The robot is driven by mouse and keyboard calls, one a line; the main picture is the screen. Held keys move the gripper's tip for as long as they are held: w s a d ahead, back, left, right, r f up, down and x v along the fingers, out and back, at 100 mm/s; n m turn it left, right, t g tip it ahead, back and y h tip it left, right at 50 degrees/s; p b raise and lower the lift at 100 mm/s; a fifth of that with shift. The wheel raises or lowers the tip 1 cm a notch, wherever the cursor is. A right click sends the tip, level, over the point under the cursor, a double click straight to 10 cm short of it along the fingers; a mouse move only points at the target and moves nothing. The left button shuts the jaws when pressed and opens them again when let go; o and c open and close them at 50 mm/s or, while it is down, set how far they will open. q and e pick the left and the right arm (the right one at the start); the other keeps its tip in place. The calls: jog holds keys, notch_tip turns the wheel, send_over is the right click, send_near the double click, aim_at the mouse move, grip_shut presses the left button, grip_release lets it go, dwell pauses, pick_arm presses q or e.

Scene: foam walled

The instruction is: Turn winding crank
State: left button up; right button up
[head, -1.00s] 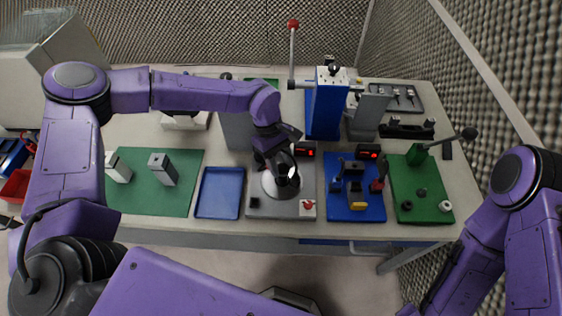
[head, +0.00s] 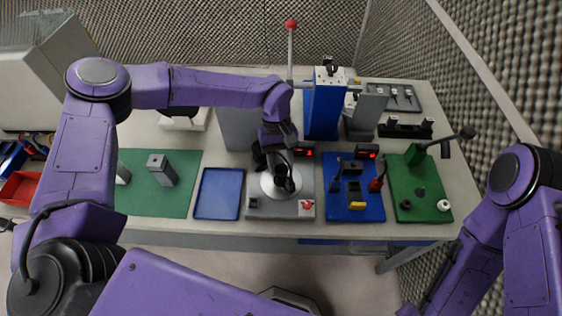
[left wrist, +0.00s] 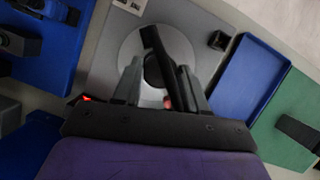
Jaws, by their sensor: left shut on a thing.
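The winding unit is a grey base plate (head: 256,213) bearing a round silver disc (head: 267,190), at the front middle of the table. A black crank handle (left wrist: 152,38) stands over the disc in the left wrist view. My left gripper (head: 281,180) reaches down over the disc from behind. In the left wrist view its fingers (left wrist: 163,82) are shut around the black crank handle. The fingers and wrist hide much of the crank in the head view. My right forearm shows at the lower right; its gripper is out of view.
A blue tray (head: 218,196) lies left of the plate, and a green mat (head: 140,190) with grey blocks further left. A blue board (head: 340,211) with fixtures and a green board (head: 428,207) lie right. A tall blue block (head: 322,112) and red-knobbed lever (head: 291,40) stand behind.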

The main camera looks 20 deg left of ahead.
pick_arm(q)
jog(key=shift+m, duration=0.5)
dwell(0.3)
jog(key=o, duration=1)
jog(key=shift+w, duration=0.1)
jog(key=shift+w+a+r+b, duration=0.1)
jog(key=shift+w+r+b, duration=0.1)
jog(key=shift+r+b, duration=0.15)
jog(key=shift+b+v, duration=1.45)
jog(key=shift+v, duration=3.45)
